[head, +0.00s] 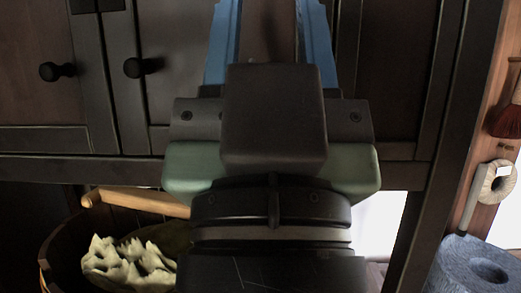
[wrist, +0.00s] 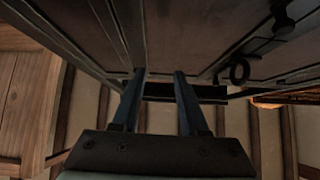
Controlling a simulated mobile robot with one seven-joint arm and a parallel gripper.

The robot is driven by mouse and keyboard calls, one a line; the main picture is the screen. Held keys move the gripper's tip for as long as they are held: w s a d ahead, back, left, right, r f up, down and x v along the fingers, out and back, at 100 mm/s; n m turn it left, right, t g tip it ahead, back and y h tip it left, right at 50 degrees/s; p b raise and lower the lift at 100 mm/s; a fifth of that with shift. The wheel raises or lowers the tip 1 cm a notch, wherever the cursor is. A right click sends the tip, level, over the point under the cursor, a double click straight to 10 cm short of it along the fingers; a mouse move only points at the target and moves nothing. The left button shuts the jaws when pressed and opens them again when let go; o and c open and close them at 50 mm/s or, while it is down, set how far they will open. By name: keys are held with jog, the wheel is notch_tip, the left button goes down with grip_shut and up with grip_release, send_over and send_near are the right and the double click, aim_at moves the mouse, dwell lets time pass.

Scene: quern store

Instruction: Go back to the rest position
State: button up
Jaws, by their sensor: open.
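My gripper (head: 269,12) reaches up and away in the middle of the head view, its two blue fingers apart with nothing between them. In the wrist view my gripper (wrist: 158,80) is also open and empty. The fingers are in front of a dark cabinet (head: 395,70); I cannot tell whether they touch it. My gripper body hides the middle of the cabinet.
The cabinet has round dark knobs (head: 135,67). At lower left is a wooden tub (head: 55,255) with a pale jagged thing (head: 128,262) in it. At right are a blue-grey roll (head: 478,268) and a red brush (head: 507,121).

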notch_tip(320, 180, up, 23)
jog(key=p, duration=2.1)
jog(key=shift+a+f, duration=0.2)
jog(key=shift+a, duration=0.15)
